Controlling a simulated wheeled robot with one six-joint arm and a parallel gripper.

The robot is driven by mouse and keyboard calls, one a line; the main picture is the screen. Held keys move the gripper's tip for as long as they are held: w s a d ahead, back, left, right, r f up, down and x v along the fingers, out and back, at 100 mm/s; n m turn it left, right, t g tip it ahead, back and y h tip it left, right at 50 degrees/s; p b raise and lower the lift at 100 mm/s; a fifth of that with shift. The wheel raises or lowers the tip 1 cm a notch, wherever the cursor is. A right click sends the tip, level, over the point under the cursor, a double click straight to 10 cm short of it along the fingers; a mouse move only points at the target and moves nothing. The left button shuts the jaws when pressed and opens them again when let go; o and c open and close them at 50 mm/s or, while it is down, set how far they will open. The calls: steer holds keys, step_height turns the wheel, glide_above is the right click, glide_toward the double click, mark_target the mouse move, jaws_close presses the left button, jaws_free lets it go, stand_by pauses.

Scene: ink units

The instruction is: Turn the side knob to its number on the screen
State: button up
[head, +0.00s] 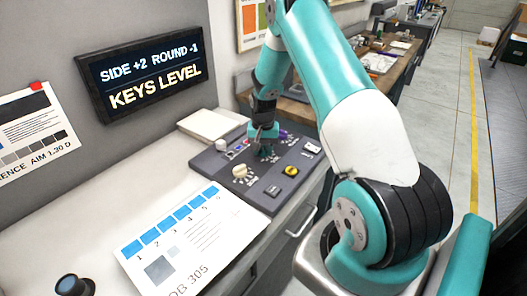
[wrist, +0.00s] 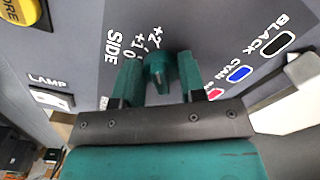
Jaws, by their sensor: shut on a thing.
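The screen (head: 142,72) on the wall reads "SIDE +2 ROUND -1" and "KEYS LEVEL". The grey control panel (head: 262,193) lies on the counter below it. My gripper (head: 264,152) reaches down onto the panel's far part. In the wrist view its two teal fingers stand on either side of the teal side knob (wrist: 158,74), and the gripper is shut on it. The knob's scale shows +2, +1 and 0 beside the word SIDE. The knob's upper end lies close to the +2 mark, but its exact pointing is hard to tell. Any lower marks are hidden.
A cream knob (head: 240,172), a yellow button (head: 290,170) and a pale lamp switch (head: 312,147) are on the panel. The wrist view shows black (wrist: 279,43), blue (wrist: 238,74) and pink marks to the right. A printed sheet (head: 190,235) lies in front of the panel.

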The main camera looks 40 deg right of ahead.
mark_target(263, 148)
steer(key=shift+m, duration=0.5)
steer(key=o, duration=0.9)
steer(key=shift+r, duration=0.1)
step_height(263, 148, up, 17)
steer(key=b, duration=0.3)
steer(key=shift+r+b, duration=0.15)
steer(key=shift+b, duration=0.2)
